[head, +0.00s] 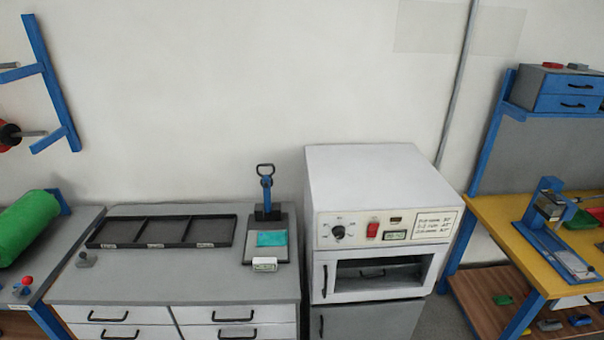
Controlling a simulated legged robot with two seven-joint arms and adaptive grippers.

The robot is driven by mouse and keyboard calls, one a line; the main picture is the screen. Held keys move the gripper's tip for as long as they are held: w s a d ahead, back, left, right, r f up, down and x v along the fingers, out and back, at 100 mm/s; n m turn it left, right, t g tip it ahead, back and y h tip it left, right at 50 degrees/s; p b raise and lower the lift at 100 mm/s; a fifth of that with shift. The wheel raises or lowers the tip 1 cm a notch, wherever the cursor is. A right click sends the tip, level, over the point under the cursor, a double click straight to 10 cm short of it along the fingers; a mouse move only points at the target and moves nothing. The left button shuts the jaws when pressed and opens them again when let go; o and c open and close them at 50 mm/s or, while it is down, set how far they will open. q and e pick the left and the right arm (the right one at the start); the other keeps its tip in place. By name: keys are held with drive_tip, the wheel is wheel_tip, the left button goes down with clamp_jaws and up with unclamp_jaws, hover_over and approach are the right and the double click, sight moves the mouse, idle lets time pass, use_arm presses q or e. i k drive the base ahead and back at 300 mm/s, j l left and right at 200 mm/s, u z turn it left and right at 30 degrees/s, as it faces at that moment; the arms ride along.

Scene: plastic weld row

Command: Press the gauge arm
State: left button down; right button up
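A gauge (282,236) with a dark base stands on the grey bench between a black tray and a white oven. Its upright arm (267,185) is blue with a black loop handle at the top. A teal flat piece (271,239) lies on the base. A small display (265,264) sits at the front of the base; its reading is too small to tell. Neither of my grippers is in view.
A black tray (160,219) with three compartments lies left of the gauge. The white oven (372,170) stands close on its right. A yellow table (486,207) holds a blue press (550,225). Bench front is clear.

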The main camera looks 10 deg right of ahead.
sight(267, 181)
drive_tip(key=i+l+z, duration=0.5)
drive_tip(key=i, duration=0.25)
drive_tip(key=i+l+z, duration=0.2)
drive_tip(key=i, duration=0.2)
drive_tip(key=j, duration=0.1)
